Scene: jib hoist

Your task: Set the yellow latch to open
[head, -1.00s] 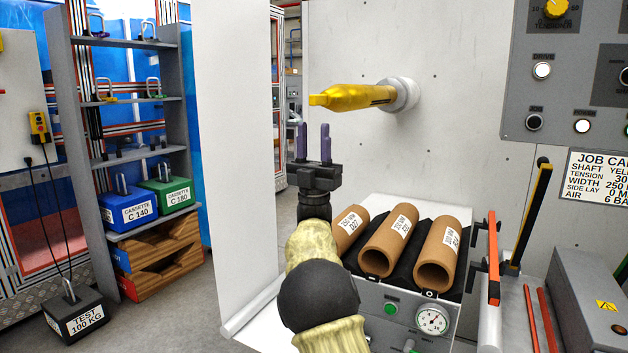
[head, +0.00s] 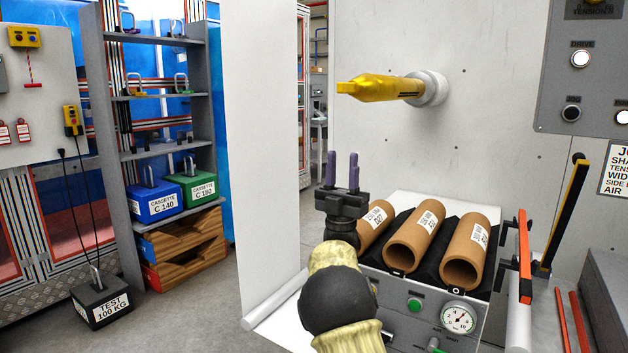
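I cannot pick out with certainty a yellow latch in the head view. A small yellow box (head: 25,37) with knobs sits on the white panel at the upper left; a red and white piece hangs below it, and its details are too small to read. My gripper (head: 342,165) points up at the middle of the view, in front of the white wall. Its two purple fingers stand apart with a gap between them and nothing in it. It is far from the yellow box.
A yellow shaft (head: 385,88) juts from the wall. Cardboard cores (head: 418,240) lie on a machine at right. A grey shelf (head: 165,101) with cassettes, a hanging yellow pendant (head: 72,121) and a test weight (head: 102,302) are at left. The floor (head: 200,300) between is clear.

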